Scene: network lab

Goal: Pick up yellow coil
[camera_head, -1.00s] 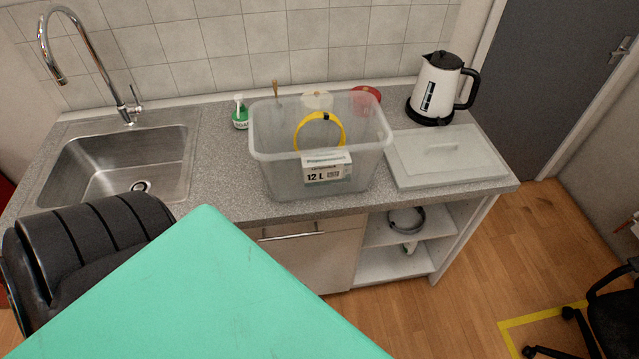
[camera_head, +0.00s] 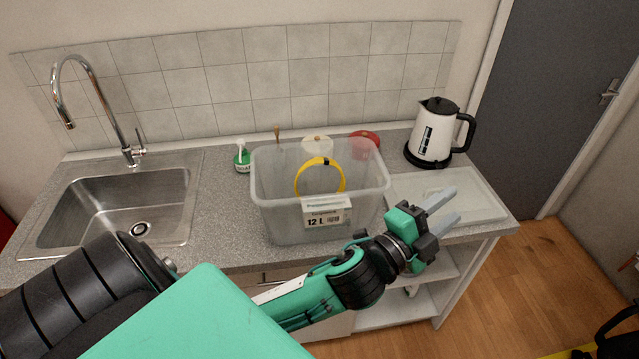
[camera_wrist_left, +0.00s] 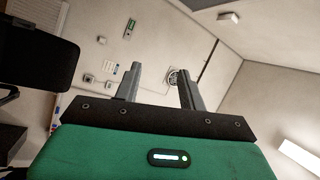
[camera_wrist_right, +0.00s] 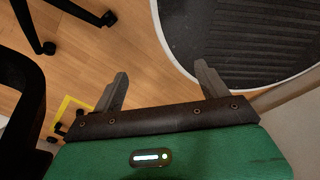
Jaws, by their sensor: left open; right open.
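The yellow coil (camera_head: 337,167) stands upright inside a clear plastic bin (camera_head: 283,222) on the counter. The bin has a white 12 L label on its front. My left gripper (camera_head: 447,206) is open and empty, to the right of the bin and in front of the flat lid, apart from the coil. In the left wrist view the left gripper (camera_wrist_left: 158,82) points at a wall and ceiling. My right gripper (camera_wrist_right: 160,82) shows only in its own wrist view, open and empty above the wood floor and a dark round-edged surface.
A grey lid (camera_head: 479,190) lies on the counter right of the bin. A white kettle (camera_head: 434,135) stands behind it. A sink (camera_head: 110,215) is at the left. A green-labelled bottle (camera_head: 242,158) and a red item (camera_head: 366,146) stand near the bin. Open shelves (camera_head: 395,318) are below.

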